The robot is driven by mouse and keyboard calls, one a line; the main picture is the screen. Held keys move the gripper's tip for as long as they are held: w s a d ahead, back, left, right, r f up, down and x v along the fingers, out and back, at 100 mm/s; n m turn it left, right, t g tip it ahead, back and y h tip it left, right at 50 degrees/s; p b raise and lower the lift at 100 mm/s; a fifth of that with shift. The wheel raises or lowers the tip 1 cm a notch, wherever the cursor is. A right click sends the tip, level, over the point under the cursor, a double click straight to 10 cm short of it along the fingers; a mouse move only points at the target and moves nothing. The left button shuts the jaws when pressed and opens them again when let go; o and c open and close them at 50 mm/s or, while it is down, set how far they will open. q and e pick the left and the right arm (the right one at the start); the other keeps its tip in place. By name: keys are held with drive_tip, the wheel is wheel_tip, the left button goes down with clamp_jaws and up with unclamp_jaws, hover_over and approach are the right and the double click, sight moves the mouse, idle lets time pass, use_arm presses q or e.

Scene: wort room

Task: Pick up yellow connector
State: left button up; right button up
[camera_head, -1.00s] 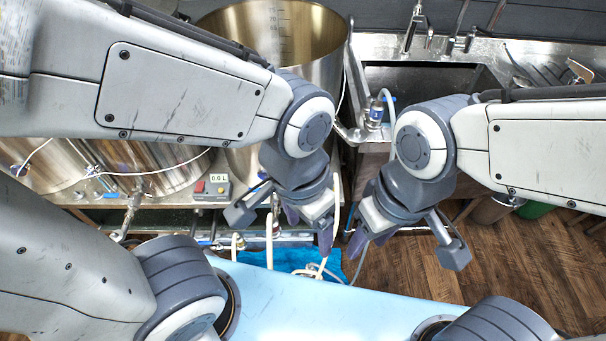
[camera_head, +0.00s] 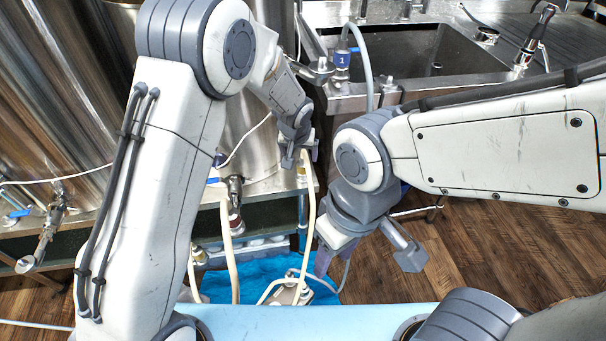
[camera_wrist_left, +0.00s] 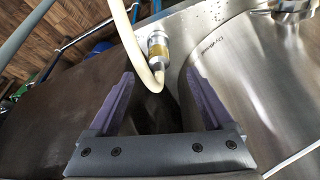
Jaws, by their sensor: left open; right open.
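A connector with a yellow band and silver ends (camera_wrist_left: 157,47) shows in the left wrist view, on a cream hose (camera_wrist_left: 130,40) that curves down in front of it. It lies beyond my left gripper (camera_wrist_left: 159,80), between the lines of the two purple fingers and apart from them. The left gripper is open and empty. My right gripper (camera_head: 326,260) is open and lower, to the right of the hoses.
Steel tanks (camera_head: 85,75) stand at the left and a steel sink (camera_head: 400,58) at the back. A blue connector marked 1 (camera_head: 341,58) stands at the sink's edge. A blue mat (camera_head: 255,270) with hoses lies below. Wooden floor (camera_head: 480,240) is open at the right.

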sight(303, 163)
use_arm(q)
drive_tip(key=b+x, duration=0.1)
drive_tip(key=x, duration=1)
drive_tip(key=shift+w+d+r, duration=0.15)
drive_tip(key=shift+w, duration=0.05)
clamp_jaws()
